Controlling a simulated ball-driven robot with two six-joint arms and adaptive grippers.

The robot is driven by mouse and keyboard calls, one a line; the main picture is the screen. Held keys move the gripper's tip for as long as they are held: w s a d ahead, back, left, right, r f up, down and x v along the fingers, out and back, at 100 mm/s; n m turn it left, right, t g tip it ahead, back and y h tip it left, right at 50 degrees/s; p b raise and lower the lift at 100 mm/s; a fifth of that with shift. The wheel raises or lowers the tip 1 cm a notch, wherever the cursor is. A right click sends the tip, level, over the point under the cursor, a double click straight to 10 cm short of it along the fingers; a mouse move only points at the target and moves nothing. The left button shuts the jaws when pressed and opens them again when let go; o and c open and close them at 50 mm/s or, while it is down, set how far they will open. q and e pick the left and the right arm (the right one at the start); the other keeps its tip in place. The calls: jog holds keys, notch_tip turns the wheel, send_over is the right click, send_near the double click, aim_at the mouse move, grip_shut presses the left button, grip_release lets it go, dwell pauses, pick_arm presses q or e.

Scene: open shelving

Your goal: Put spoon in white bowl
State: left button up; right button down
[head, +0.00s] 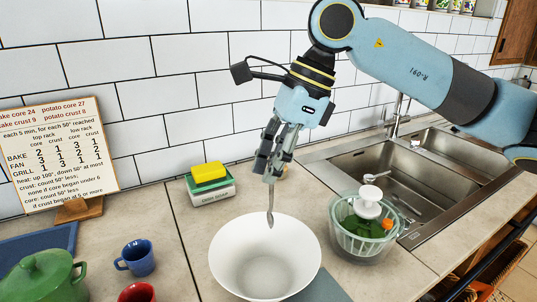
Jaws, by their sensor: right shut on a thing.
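The spoon (270,206) is a small grey utensil hanging upright, its lower end just above the far rim of the white bowl. My right gripper (268,174) is shut on the spoon and points down. The fingers hide the spoon's upper part. The white bowl (233,269) stands on the counter at the bottom middle, and its visible inside is empty. My left gripper is not in view.
A salad spinner (345,241) stands right of the bowl, before the sink (390,172). A yellow sponge (208,172) sits on a box behind the bowl. A blue mug (137,258), red cup (137,293) and green pot (40,281) stand to the left.

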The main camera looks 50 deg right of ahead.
aim_at(271, 211)
jog(key=shift+w+f+b, duration=0.2)
jog(key=shift+f+b, duration=0.15)
jog(key=shift+f, duration=0.9)
jog(key=shift+s+f, duration=0.1)
jog(key=shift+f, duration=0.25)
jog(key=c, duration=1.5)
grip_release()
jog(key=shift+o, duration=0.9)
jog(key=shift+d+r, duration=0.2)
jog(key=shift+r, duration=0.25)
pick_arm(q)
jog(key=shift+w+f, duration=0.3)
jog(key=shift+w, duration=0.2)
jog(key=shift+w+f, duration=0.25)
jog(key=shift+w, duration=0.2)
pick_arm(e)
jog(key=v, duration=0.6)
jog(key=shift+r, duration=0.25)
jog(key=shift+s, duration=0.1)
